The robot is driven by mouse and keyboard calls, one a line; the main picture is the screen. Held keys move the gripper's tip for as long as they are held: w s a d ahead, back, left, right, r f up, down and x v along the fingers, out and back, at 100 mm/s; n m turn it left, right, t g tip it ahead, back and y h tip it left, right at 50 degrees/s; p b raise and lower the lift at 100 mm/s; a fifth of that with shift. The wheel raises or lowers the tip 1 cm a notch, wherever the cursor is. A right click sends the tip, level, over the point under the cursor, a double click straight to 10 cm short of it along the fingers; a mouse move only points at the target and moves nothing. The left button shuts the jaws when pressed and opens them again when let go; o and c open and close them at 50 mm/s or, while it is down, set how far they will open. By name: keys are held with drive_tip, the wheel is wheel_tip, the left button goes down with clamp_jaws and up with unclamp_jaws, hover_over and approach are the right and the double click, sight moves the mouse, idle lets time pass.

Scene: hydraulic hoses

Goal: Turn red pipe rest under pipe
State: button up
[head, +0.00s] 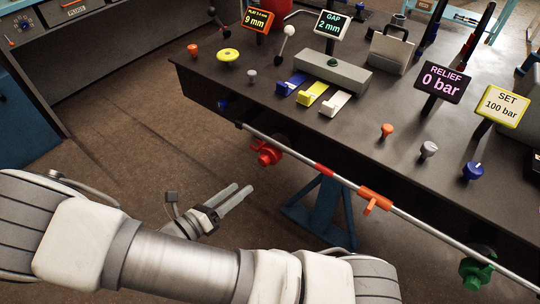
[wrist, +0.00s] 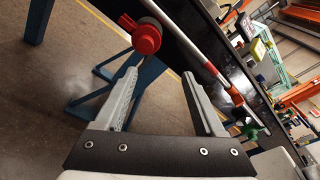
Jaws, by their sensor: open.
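The red pipe rest (head: 265,152) sits at the bench's front side, by the left part of a thin grey pipe (head: 430,225). In the wrist view the red rest (wrist: 147,38) shows as a round red body with a small lever to its left, beside the pipe (wrist: 185,40). I cannot tell whether it touches the pipe. My gripper (head: 240,192) is open and empty, below and left of the red rest in the head view. In the wrist view its fingers (wrist: 159,76) point toward the rest, apart from it.
The pipe carries a red band (head: 323,170) and an orange clamp-like piece (head: 375,198). A green rest (head: 476,270) sits farther right. A blue stand (head: 325,210) is below the bench (head: 220,88). Knobs and display signs crowd the bench top. The floor around my gripper is clear.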

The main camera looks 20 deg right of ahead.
wheel_tip(320, 180, down, 2)
drive_tip(key=a+n+t, duration=0.1)
drive_tip(key=n+t, duration=0.2)
drive_tip(key=b, duration=0.4)
approach(270, 152)
drive_tip(key=shift+y, duration=0.3)
drive_tip(key=x, duration=1)
drive_tip(key=shift+s+d+f, duration=0.1)
drive_tip(key=shift+f, duration=0.1)
drive_tip(key=shift+c, duration=0.3)
clamp_jaws()
